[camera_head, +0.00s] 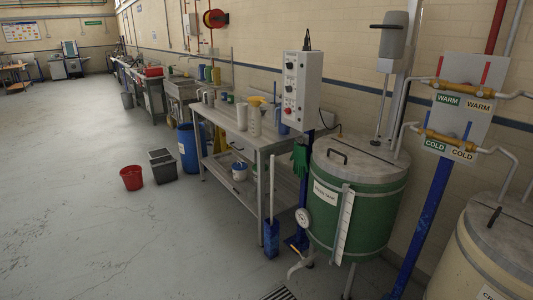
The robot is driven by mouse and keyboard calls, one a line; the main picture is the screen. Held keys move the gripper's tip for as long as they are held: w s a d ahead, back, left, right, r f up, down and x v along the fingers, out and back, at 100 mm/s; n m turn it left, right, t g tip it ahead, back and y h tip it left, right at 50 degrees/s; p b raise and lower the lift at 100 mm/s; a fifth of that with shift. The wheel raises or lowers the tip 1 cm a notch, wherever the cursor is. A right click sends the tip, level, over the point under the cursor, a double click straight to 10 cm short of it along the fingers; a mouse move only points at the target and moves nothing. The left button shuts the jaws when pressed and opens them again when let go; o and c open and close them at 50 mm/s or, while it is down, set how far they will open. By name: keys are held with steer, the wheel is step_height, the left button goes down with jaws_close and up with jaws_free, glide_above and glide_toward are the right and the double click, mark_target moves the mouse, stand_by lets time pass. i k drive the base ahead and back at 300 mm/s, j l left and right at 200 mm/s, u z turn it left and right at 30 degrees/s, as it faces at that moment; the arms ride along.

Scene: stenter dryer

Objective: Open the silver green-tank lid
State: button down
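The green tank (342,216) stands at right of centre on legs, with a white label, a round gauge and a white vertical scale on its front. Its silver lid (365,165) lies flat on top and looks closed. A stirrer rod comes down to the lid's rear from a grey motor unit (393,35). My gripper is not in this view, so I cannot see where it is or whether it is open.
A cream tank (467,262) stands at the lower right. A blue post with warm and cold valves (452,118) rises between the tanks. A control box (302,90) and a metal table (240,135) are left of the green tank. Open floor (80,180) lies to the left.

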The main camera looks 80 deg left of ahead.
mark_target(345, 153)
steer(key=u, duration=2.15)
steer(key=i+u, duration=0.1)
steer(key=i+j, duration=0.1)
steer(key=i, duration=0.4)
steer(key=i+j, duration=0.15)
steer(key=i, duration=0.4)
steer(key=i+j+z, duration=0.1)
steer(key=i, duration=0.4)
steer(key=i+j, duration=0.15)
steer(key=i, duration=0.4)
steer(key=i+j, duration=0.15)
steer(key=i, duration=0.35)
